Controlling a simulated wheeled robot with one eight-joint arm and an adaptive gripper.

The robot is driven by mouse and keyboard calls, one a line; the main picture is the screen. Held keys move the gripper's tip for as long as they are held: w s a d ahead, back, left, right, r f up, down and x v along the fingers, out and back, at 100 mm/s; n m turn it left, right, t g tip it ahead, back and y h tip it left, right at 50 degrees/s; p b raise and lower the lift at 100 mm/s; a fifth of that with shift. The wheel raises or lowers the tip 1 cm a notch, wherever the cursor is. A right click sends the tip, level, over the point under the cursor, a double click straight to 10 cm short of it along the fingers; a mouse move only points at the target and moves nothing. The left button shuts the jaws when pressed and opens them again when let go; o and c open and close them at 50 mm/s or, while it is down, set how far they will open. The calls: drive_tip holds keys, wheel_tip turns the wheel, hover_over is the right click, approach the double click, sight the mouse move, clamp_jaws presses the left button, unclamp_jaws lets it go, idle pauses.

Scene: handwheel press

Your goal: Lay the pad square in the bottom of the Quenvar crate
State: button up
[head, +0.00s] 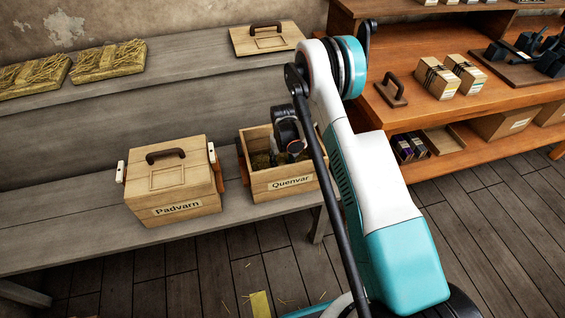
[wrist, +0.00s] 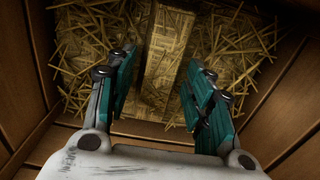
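The open wooden Quenvar crate (head: 262,187) stands on the bench, and my gripper (head: 290,153) reaches down into it. In the wrist view, a straw pad (wrist: 82,45) lies low inside the crate, with loose straws on both sides of a raised straw-coloured ridge (wrist: 165,65). My gripper's two teal fingers (wrist: 163,98) are apart, one on each side of the ridge, with a visible gap at the left finger. The pad's near edge looks roughly in line with the near wall; its far edge is cut off. The crate's brown walls (wrist: 292,110) are close around my gripper.
The lidded Padvarn crate (head: 170,190) stands just left on the bench. Two straw pads (head: 108,61) lie on the upper ledge, with a loose lid (head: 267,38) farther right. An orange shelf unit (head: 435,130) with boxes stands to the right. Straw bits lie on the floor.

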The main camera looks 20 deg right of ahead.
idle(0.3)
wheel_tip(320, 180, up, 12)
idle(0.6)
wheel_tip(320, 180, up, 10)
drive_tip(key=p, duration=0.4)
drive_tip(key=shift+f+p, duration=0.25)
drive_tip(key=shift+p, duration=0.05)
idle(0.3)
